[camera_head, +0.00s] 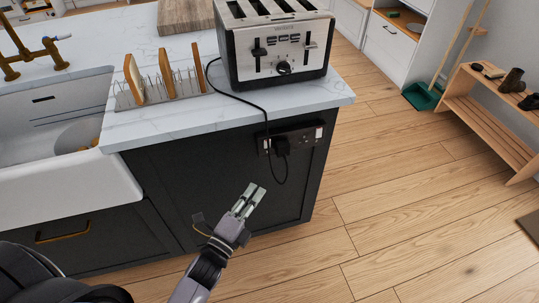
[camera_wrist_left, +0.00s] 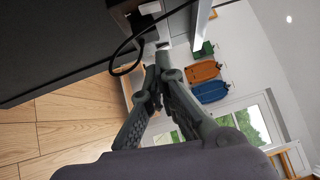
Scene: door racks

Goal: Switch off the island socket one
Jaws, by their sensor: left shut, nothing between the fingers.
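The island socket (camera_head: 296,139) is a dark double plate on the dark end panel of the island, just under the white worktop. A black plug (camera_head: 281,146) sits in its left part, and its cable rises to the toaster. Small light and red marks show at the plate's two ends; the switch positions are too small to tell. My left gripper (camera_head: 250,197) is shut and empty, below and left of the socket, apart from it. In the left wrist view the shut fingers (camera_wrist_left: 152,80) point towards the black cable (camera_wrist_left: 124,60). My right gripper is not in view.
A steel toaster (camera_head: 278,45) stands on the worktop (camera_head: 190,112) above the socket. A wooden bench (camera_head: 490,110) stands at right. The wooden floor (camera_head: 400,200) between is clear.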

